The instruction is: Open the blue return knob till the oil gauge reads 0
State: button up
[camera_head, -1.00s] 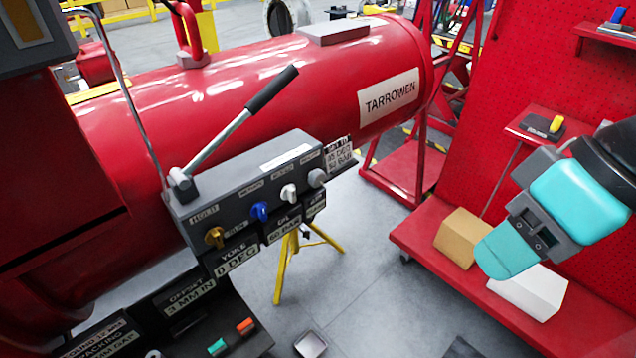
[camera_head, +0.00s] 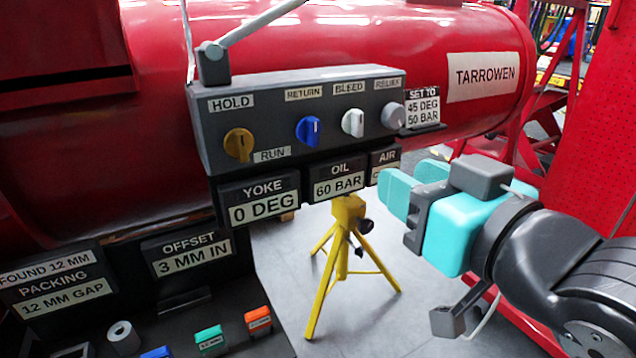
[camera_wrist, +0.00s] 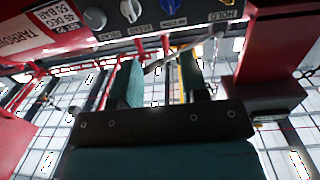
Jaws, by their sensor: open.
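The blue return knob (camera_head: 308,131) is on the front of the grey control box (camera_head: 290,95), between the brass hold/run knob (camera_head: 239,145) and the white bleed knob (camera_head: 353,123). The oil gauge (camera_head: 338,181) below it reads 60 BAR. My gripper (camera_head: 412,186) is at the right of the head view, below and right of the box, apart from the knobs, open and empty. In the wrist view the blue knob (camera_wrist: 173,5) is at the top edge, beyond my gripper's spread fingers (camera_wrist: 158,80).
The yoke gauge (camera_head: 258,199) reads 0 DEG; the air gauge (camera_head: 385,165) is partly hidden by my gripper. A grey relief knob (camera_head: 394,115) sits right of bleed. A yellow tripod (camera_head: 348,235) stands below. A dark tray with colored blocks (camera_head: 209,338) is at lower left. A lever rises above the box.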

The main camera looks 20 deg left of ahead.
jog(key=p, duration=1.9)
send_near(316, 132)
jog(key=shift+y, duration=0.4)
jog(key=x, duration=0.7)
jog(key=shift+d+r, duration=0.1)
jog(key=shift+r, duration=0.05)
jog(key=w+a+p, duration=0.1)
jog(key=p, duration=0.1)
jog(key=shift+w+a+n+p, duration=0.1)
jog(key=shift+a+n+p, duration=0.05)
jog(key=shift+n+p, duration=0.2)
jog(key=shift+w+a+f, duration=0.15)
jog(key=shift+a+f, duration=0.05)
jog(key=shift+f, duration=0.2)
grip_shut()
